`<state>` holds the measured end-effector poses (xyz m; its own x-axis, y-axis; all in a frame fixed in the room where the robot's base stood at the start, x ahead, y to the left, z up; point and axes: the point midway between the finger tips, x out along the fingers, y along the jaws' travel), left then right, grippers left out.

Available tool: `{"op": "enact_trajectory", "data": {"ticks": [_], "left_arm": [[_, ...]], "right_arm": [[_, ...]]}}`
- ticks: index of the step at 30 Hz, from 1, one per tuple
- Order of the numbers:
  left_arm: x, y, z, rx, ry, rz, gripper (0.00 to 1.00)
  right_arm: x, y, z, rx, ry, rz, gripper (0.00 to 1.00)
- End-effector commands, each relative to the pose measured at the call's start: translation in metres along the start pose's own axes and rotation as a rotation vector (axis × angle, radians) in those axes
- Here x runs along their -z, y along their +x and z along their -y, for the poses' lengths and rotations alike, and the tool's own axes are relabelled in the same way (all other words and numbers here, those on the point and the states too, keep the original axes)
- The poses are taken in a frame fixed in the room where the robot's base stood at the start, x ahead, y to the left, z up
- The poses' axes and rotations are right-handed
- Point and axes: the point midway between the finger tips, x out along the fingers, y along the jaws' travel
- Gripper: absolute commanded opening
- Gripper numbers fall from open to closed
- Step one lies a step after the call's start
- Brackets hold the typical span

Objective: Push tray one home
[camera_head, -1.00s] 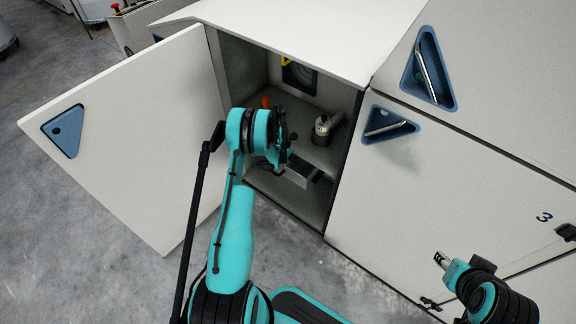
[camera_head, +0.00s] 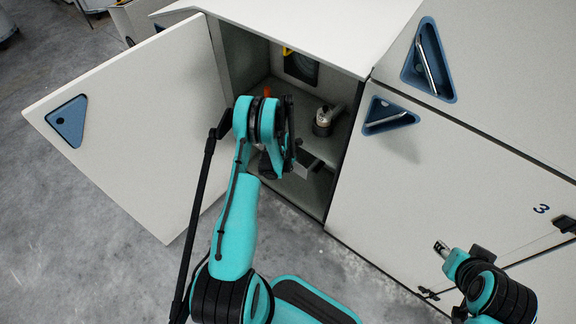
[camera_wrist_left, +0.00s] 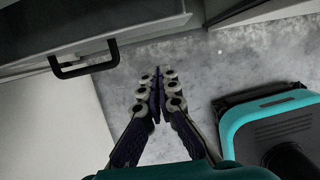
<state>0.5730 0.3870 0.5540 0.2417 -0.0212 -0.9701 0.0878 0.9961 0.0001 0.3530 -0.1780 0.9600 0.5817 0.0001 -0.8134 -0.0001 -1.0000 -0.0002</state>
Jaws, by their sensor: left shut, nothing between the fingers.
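Tray one seems to be the grey drawer-like tray in the open cabinet, its end (camera_head: 309,161) partly hidden behind my left wrist in the head view. In the left wrist view a grey front (camera_wrist_left: 150,17) with a black bar handle (camera_wrist_left: 85,62) crosses the top left. My left gripper (camera_wrist_left: 157,72) is shut and empty, its tips below and right of the handle, apart from it in the picture, over floor. In the head view its fingers are hidden behind the wrist. My right gripper (camera_head: 440,248) hangs by the lower cabinet front, too small to read.
The white cabinet door (camera_head: 150,120) stands open on the left. A closed panel marked 3 (camera_head: 450,190) is on the right. Concrete floor (camera_head: 110,250) is clear.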

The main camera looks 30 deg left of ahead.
Motion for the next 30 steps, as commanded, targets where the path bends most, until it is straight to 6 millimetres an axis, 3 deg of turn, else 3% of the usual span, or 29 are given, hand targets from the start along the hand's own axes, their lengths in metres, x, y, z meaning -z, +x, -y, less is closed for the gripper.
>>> {"op": "enact_trajectory", "data": {"ticks": [1, 6, 9, 15, 30], "left_arm": [[0.001, 0.017, 0.0, 0.0, 0.001, 0.0, 0.0], [-0.002, 0.048, 0.0, 0.0, 0.002, 0.001, 0.0], [-0.019, 0.049, 0.001, 0.0, 0.001, 0.0, 0.0], [-0.036, 0.051, 0.0, 0.0, 0.001, 0.0, 0.0], [-0.043, 0.051, 0.0, 0.0, 0.001, 0.0, 0.0]], "right_arm": [[-0.005, 0.007, 0.0, 0.0, 0.0, 0.0, 0.4], [-0.013, 0.018, 0.0, 0.0, 0.0, 0.0, 0.4], [-0.015, 0.022, 0.0, 0.0, 0.0, 0.0, 0.4], [-0.018, 0.026, 0.0, 0.0, 0.0, 0.0, 0.4], [-0.018, 0.026, 0.0, 0.0, 0.0, 0.0, 0.4]]}}
